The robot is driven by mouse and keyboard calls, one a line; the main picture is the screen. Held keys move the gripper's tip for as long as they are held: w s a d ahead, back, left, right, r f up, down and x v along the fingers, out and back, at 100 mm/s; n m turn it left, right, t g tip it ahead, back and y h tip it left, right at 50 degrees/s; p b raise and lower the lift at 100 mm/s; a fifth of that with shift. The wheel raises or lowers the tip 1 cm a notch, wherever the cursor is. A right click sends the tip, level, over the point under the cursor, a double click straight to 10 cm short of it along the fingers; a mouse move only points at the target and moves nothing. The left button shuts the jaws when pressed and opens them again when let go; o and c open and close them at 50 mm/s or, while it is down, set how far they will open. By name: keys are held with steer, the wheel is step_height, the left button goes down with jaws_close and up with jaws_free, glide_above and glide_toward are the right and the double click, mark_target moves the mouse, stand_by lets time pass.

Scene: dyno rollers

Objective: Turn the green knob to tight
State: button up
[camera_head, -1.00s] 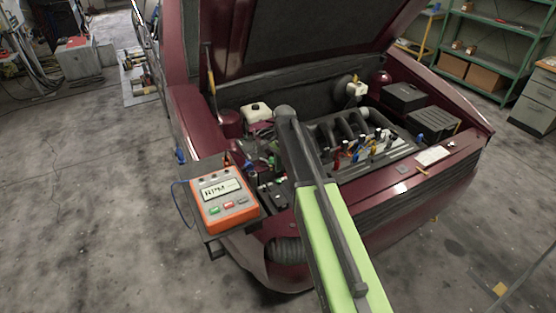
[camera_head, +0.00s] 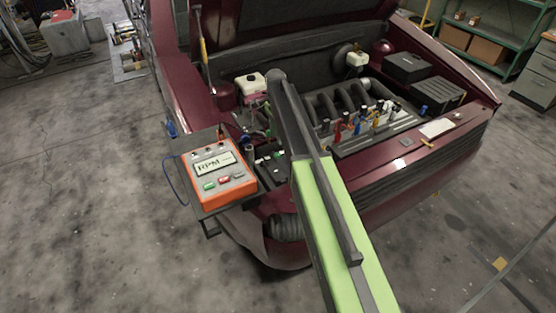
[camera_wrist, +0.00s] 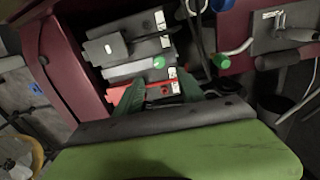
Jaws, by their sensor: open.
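Several small green parts show in the wrist view. A round green knob (camera_wrist: 159,62) sits on a grey block between my fingers, just beyond their tips. Another green knob (camera_wrist: 221,61) is at the end of a bent metal piece to the right. I cannot tell which one is the task's knob. My gripper (camera_wrist: 160,86) is open, with its two dark green fingers apart and nothing seen between them but the blocks behind. In the head view my lime-green arm reaches over the car's front edge into the engine bay, and my gripper is hidden behind it.
An orange RPM meter (camera_head: 217,178) sits on a stand left of the car. The engine (camera_head: 345,115) with coloured plugs lies right of my arm. The raised hood (camera_head: 290,30) is above. A red block (camera_wrist: 145,93) lies near my fingers.

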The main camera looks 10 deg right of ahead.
mark_target(278, 154)
steer(key=f+b, duration=0.8)
steer(key=f, duration=0.1)
steer(key=shift+s+f, duration=0.2)
steer(key=shift+f, duration=0.1)
steer(key=shift+r, duration=0.1)
jaws_close()
